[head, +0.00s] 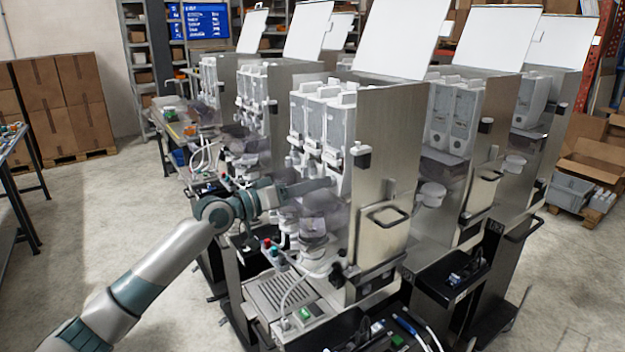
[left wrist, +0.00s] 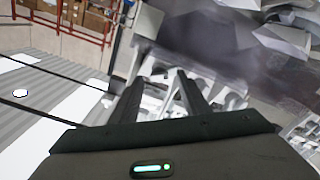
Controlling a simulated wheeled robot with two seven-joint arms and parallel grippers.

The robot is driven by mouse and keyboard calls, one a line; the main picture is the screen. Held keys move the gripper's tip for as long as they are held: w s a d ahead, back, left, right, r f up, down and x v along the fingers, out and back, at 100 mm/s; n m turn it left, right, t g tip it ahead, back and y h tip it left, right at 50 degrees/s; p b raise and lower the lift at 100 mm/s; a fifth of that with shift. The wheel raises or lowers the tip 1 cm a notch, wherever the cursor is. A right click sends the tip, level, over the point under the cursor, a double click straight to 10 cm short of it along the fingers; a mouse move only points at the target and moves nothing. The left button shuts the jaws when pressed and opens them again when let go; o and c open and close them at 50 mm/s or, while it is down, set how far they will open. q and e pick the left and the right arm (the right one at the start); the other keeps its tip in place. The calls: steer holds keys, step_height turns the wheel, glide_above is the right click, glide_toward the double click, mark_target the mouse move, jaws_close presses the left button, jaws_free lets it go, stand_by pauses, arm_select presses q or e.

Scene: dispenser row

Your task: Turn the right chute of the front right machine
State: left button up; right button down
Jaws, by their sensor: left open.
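The nearest dispenser machine (head: 385,150) stands right of centre in the head view, with its white lid raised. Clear canisters (head: 325,122) sit in its upper front, with white chutes (head: 334,160) below them. My left arm comes in from the left, and my left gripper (head: 318,186) is at the machine's front, just below the chutes. In the left wrist view, the two dark fingers (left wrist: 165,85) are apart, with pale blurred parts beyond them. I see nothing held. I cannot tell whether a finger touches a chute. My right gripper is out of view.
Below the gripper are a drip tray (head: 280,292), a white hose and small coloured knobs. More machines (head: 262,95) stand behind and to the right (head: 455,140). Cardboard boxes (head: 65,110) are stacked at the left. The floor (head: 110,220) at left is clear.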

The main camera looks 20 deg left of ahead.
arm_select(q)
steer(key=shift+w+d, duration=0.1)
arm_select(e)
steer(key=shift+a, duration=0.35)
arm_select(q)
steer(key=c, duration=1.1)
steer(key=shift+o, duration=0.2)
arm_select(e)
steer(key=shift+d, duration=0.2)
